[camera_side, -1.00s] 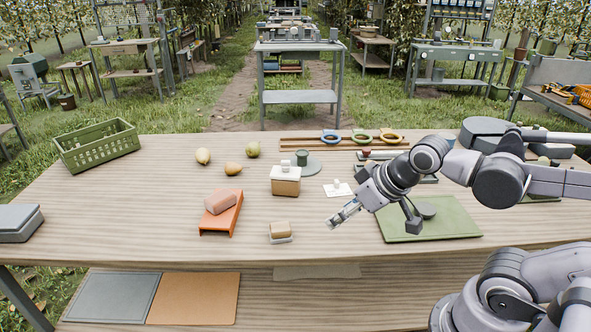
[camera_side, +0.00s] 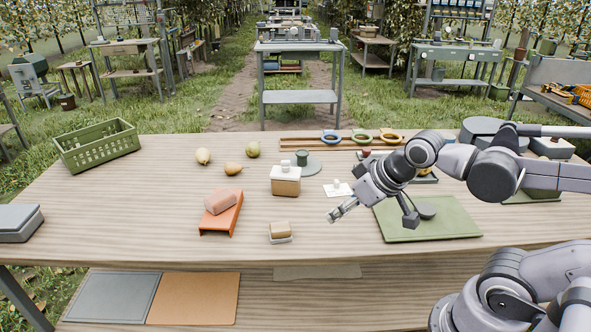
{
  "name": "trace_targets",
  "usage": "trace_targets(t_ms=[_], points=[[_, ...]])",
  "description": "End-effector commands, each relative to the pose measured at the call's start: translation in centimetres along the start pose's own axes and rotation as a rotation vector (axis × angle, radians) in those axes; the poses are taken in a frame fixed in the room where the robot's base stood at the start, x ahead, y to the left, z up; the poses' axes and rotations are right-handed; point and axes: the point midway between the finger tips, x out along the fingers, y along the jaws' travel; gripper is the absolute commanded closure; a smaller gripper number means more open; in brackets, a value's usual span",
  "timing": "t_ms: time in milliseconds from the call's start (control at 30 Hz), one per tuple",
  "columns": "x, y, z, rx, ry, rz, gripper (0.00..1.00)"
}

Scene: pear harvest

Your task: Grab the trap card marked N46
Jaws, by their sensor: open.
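A small white card (camera_side: 331,192) lies flat on the wooden table right of the middle, with a small pale knob or block on it. Its marking is too small to read, so I cannot tell whether it says N46. My gripper (camera_side: 338,214) is open and empty. In the picture it is just below the card, near the left edge of the green mat, and apart from the card.
A green mat (camera_side: 455,228) with a dark round piece lies under my arm. A white-topped box (camera_side: 286,182) stands left of the card. An orange stand (camera_side: 226,222) bears a pink block. Pears (camera_side: 203,156) and a green crate (camera_side: 97,147) are farther left.

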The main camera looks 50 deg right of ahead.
Motion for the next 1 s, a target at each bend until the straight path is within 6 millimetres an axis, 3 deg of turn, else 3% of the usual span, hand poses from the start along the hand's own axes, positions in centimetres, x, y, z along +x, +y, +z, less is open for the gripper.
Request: trace_targets(t_ms=[267,600,800,1000], points=[[1.7,4.2,-5.8,0.118,-0.046,0.072,0.58],[6.8,11.9,-11.3,0.279,-0.11,0.166,0.58],[10.8,17.4,-12.9,0.377,-0.147,0.217,0.58],[15.2,23.3,-13.0,0.473,-0.181,0.267,0.58]])
